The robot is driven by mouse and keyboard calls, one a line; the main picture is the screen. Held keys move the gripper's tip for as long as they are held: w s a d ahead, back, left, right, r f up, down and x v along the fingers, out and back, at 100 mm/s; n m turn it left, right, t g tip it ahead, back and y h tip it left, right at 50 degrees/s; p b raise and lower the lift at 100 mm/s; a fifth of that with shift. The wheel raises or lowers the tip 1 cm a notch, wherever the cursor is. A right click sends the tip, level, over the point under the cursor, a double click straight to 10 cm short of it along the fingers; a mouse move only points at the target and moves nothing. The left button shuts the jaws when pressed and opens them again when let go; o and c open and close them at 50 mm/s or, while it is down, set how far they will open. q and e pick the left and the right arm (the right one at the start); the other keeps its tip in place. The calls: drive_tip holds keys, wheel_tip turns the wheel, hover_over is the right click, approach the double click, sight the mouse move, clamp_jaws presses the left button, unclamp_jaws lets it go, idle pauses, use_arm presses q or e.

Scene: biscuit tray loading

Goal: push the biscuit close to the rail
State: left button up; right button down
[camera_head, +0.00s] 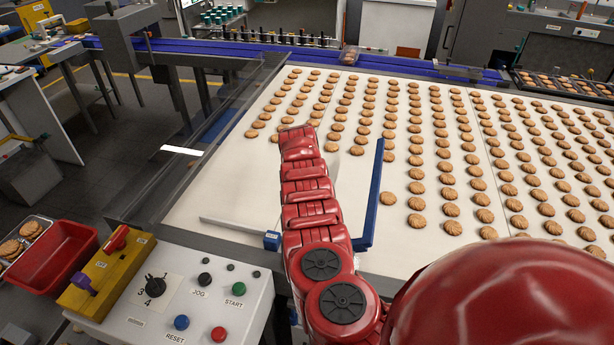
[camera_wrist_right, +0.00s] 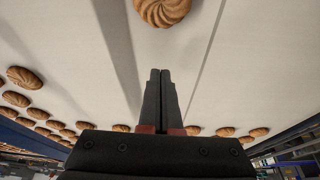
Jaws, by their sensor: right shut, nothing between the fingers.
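My right arm reaches across the white belt (camera_head: 215,195) in the head view, and its hand is hidden behind the red arm. In the right wrist view my right gripper (camera_wrist_right: 160,73) is shut and empty over the pale belt. A round ridged biscuit (camera_wrist_right: 162,10) lies beyond the fingertips, apart from them and cut by the top edge. I cannot tell which biscuit this is in the head view. A blue rail (camera_head: 373,190) stands along the belt right of my arm. A low white bar (camera_head: 235,228) lies near the belt's front edge. My left gripper is not in view.
Rows of biscuits (camera_head: 451,210) cover the belt's right and far parts. A control panel (camera_head: 185,290), a yellow switch box (camera_head: 105,270) and a red bin (camera_head: 68,258) stand at front left. A clear guard (camera_head: 190,150) runs along the left side.

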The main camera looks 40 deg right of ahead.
drive_tip(key=shift+s+b+x, duration=0.2)
drive_tip(key=shift+b+x, duration=0.15)
drive_tip(key=shift+x, duration=0.75)
drive_tip(key=shift+a+r+p, duration=0.15)
drive_tip(key=shift+a+p, duration=0.15)
drive_tip(key=shift+p, duration=0.25)
drive_tip(key=shift+s+a+f+p, duration=0.1)
drive_tip(key=shift+a+f+p, duration=0.1)
drive_tip(key=shift+p, duration=0.15)
drive_tip(key=shift+s+a+r+p, duration=0.25)
drive_tip(key=shift+s+a+p, duration=0.15)
drive_tip(key=shift+p, duration=0.3)
drive_tip(key=shift+s, duration=0.2)
drive_tip(key=shift+s+a+f+p, duration=0.15)
drive_tip(key=shift+s+a+p, duration=0.15)
drive_tip(key=shift+a+p, duration=0.25)
drive_tip(key=shift+s+a, duration=0.1)
drive_tip(key=shift+a, duration=0.1)
